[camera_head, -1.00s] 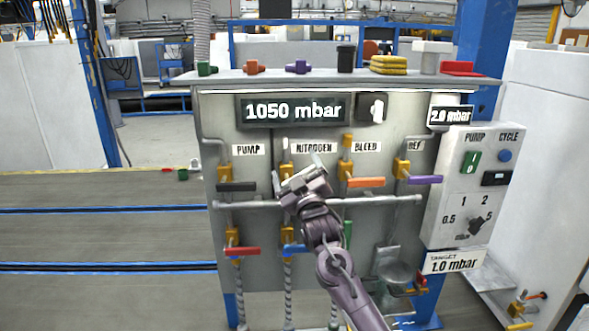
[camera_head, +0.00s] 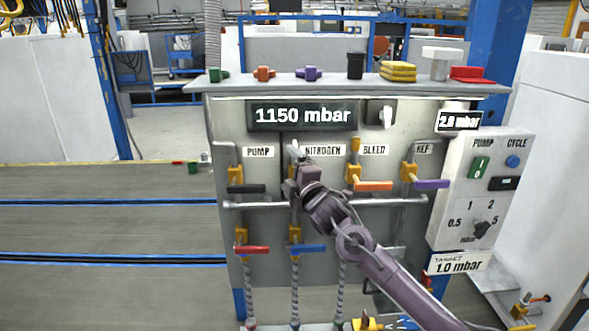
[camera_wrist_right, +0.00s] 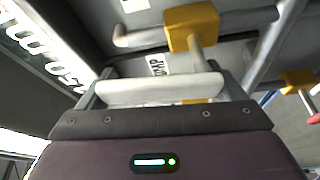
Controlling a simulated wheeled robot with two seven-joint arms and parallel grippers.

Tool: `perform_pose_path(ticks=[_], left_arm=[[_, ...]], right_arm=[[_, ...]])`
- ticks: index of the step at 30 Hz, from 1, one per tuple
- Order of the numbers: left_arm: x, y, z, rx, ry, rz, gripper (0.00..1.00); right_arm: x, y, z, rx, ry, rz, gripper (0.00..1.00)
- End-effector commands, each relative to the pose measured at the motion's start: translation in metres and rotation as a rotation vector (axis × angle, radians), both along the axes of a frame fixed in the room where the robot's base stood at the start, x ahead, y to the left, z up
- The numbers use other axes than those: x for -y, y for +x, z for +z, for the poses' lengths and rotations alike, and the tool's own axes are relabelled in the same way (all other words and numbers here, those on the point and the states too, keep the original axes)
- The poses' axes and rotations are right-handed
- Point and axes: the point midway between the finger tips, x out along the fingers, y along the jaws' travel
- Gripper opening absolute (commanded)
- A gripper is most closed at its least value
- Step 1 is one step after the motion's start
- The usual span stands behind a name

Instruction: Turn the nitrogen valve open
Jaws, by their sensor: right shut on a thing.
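The panel (camera_head: 330,222) has a row of labelled valves. The NITROGEN label (camera_head: 323,150) is above right of my right gripper (camera_head: 297,160), which sits at the nitrogen valve and mostly hides it. A pale piece, apparently the nitrogen handle (camera_head: 294,150), shows roughly upright at the gripper's tip. In the right wrist view my right gripper (camera_wrist_right: 160,95) is shut around a pale grey bar (camera_wrist_right: 160,88), seemingly this handle. My left gripper is not in view.
The display (camera_head: 303,115) reads 1150 mbar. The PUMP valve's black handle (camera_head: 246,188) is left of my gripper. The BLEED valve's orange handle (camera_head: 374,186) is to the right. A horizontal pipe (camera_head: 385,201) runs below. Red (camera_head: 252,250) and blue (camera_head: 308,249) handles are lower.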

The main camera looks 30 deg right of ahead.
Motion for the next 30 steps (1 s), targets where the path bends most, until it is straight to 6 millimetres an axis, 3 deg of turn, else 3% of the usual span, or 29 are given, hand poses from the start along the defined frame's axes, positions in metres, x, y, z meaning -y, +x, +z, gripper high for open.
perform_pose_path(ticks=[9,26,27,30], left_arm=[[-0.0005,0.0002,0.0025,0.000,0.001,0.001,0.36],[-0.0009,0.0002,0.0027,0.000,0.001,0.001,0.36],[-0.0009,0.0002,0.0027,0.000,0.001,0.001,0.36],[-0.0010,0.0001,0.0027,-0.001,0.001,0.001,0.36]], right_arm=[[-0.0044,0.0025,-0.0031,-0.070,-0.108,0.000,0.48],[-0.0054,0.0031,-0.0048,-0.085,-0.133,0.001,0.48],[-0.0054,0.0031,-0.0048,-0.085,-0.133,0.001,0.93],[-0.0053,0.0030,-0.0044,-0.084,-0.132,0.000,1.00]])
